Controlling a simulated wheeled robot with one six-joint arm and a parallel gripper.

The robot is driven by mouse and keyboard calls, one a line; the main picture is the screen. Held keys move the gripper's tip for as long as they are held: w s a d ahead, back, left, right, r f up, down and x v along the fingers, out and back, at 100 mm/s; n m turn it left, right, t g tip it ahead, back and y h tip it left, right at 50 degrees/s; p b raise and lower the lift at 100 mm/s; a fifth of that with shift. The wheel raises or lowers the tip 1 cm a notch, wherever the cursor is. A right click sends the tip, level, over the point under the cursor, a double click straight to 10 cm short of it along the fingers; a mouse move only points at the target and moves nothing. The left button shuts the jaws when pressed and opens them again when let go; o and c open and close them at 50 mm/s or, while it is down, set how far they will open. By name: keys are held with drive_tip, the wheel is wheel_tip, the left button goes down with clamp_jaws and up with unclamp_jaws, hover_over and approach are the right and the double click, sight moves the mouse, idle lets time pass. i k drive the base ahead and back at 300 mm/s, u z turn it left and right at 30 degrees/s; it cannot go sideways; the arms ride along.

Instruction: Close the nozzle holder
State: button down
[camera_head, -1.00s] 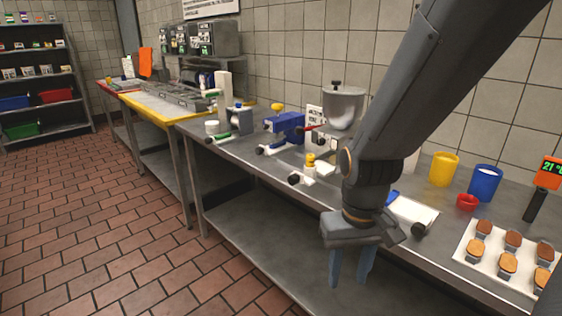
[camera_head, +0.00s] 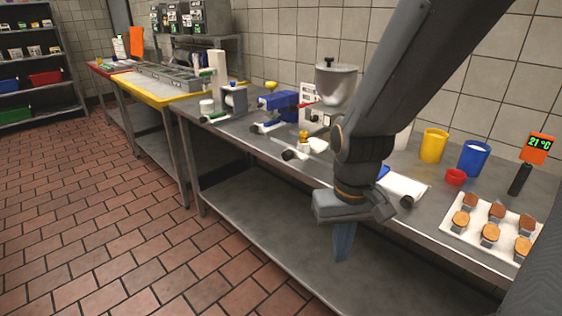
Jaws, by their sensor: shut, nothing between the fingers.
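My gripper (camera_head: 343,252) hangs in front of the counter's front edge, fingers down, shut and empty. The depositor machine with its grey hopper (camera_head: 336,83) stands on the counter behind my arm. My arm covers part of the machine's right side. A small yellow-topped piece (camera_head: 303,137) sits on the counter at the machine's front left, apart from my gripper. I cannot tell which part is the nozzle holder or whether it is open.
The tiled floor (camera_head: 120,220) is free.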

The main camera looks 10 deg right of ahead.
sight(316, 145)
drive_tip(key=k, duration=0.45)
drive_tip(key=u, duration=0.85)
drive_tip(key=i, duration=0.7)
drive_tip(key=z, duration=1.4)
